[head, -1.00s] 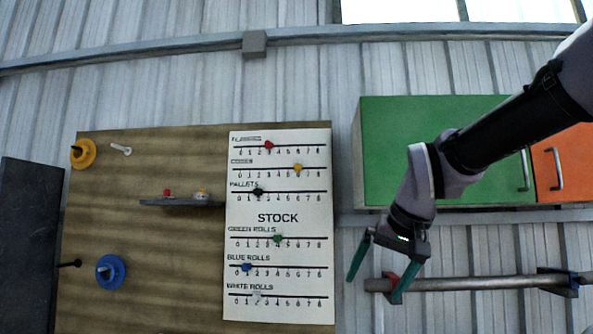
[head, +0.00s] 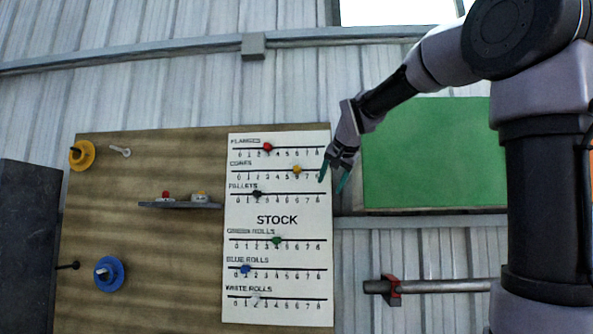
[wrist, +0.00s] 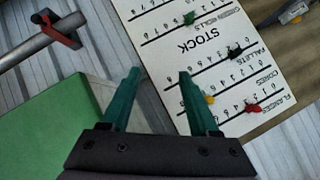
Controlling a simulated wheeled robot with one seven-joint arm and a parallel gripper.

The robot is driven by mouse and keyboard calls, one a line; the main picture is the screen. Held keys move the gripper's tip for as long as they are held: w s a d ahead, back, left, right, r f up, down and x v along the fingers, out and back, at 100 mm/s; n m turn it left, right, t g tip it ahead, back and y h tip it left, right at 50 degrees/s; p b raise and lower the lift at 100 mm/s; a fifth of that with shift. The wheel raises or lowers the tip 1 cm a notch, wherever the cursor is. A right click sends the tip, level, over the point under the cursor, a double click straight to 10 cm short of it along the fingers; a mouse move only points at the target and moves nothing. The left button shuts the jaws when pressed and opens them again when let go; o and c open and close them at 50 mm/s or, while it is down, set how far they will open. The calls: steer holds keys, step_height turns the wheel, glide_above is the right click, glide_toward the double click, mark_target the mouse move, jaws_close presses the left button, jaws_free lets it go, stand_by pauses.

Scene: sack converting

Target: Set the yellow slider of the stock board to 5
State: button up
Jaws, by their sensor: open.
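The white stock board (head: 290,205) stands on the brown panel with several sliders on lines marked 0 to 8. The yellow slider (head: 297,169) is on the CORES line, at about 6. It also shows in the wrist view (wrist: 210,99), just right of the right finger, partly hidden by it. My gripper (head: 332,184) is open and empty, at the right edge of the board, right of and slightly below the yellow slider. In the wrist view my two green fingers (wrist: 160,75) are apart with nothing between them.
A red slider (head: 267,147) sits above and a black slider (head: 257,194) below the yellow one. A grey bar (head: 440,286) in a red bracket is at lower right.

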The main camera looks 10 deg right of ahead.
mark_target(296, 168)
steer(key=w+a+r+m+t, duration=0.1)
steer(key=w+a+r+t, duration=0.15)
steer(key=w+r, duration=0.5)
steer(key=w+a+r+m+t, duration=0.1)
steer(key=w+a+r, duration=0.25)
steer(key=w, duration=0.65)
steer(key=x, duration=0.7)
steer(key=d+x, duration=0.1)
steer(key=x, duration=0.2)
steer(key=shift+w, duration=0.4)
jaws_close()
steer(key=shift+a, duration=0.1)
